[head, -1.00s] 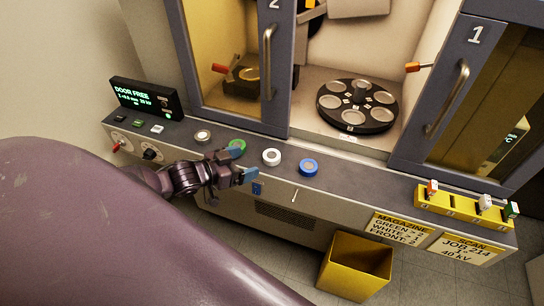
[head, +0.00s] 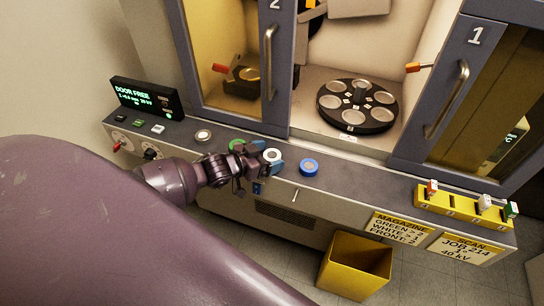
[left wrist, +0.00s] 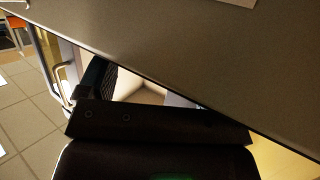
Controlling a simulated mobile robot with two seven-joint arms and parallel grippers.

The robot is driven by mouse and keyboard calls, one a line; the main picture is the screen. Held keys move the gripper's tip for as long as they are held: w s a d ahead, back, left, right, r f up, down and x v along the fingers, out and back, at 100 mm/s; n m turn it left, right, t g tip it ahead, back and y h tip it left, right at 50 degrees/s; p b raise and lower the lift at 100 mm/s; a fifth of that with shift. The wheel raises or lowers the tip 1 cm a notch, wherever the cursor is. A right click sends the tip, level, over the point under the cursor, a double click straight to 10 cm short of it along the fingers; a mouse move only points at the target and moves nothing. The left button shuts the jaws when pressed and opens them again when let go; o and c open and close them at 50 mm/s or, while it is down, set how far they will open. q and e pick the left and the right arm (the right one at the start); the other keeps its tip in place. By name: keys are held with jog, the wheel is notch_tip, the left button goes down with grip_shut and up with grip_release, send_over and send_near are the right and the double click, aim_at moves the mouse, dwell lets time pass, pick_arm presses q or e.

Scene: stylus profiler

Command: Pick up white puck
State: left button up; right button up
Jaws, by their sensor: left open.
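The white puck (head: 272,155), a white ring with a dark centre, sits on the grey ledge in the head view. My left gripper (head: 267,157) is open, with one blue-tipped finger on the far side of the puck and the other on its near side. The fingers partly cover the puck, and I cannot tell whether they touch it. In the left wrist view the dark gripper body fills the lower part; a pale shape shows between the fingers, too unclear to name. My right gripper is not in view.
A blue puck (head: 309,167) lies to the right, a grey-white one (head: 203,135) farther left. Behind stands an open cabinet with a round magazine (head: 345,121). A yellow bin (head: 352,270) stands below.

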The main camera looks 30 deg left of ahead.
aim_at(267, 157)
pick_arm(q)
jog(key=c, duration=1)
notch_tip(267, 157, up, 10)
jog(key=shift+r+p, duration=0.1)
jog(key=shift+p, duration=0.25)
jog(key=o, duration=0.3)
jog(key=c, duration=0.7)
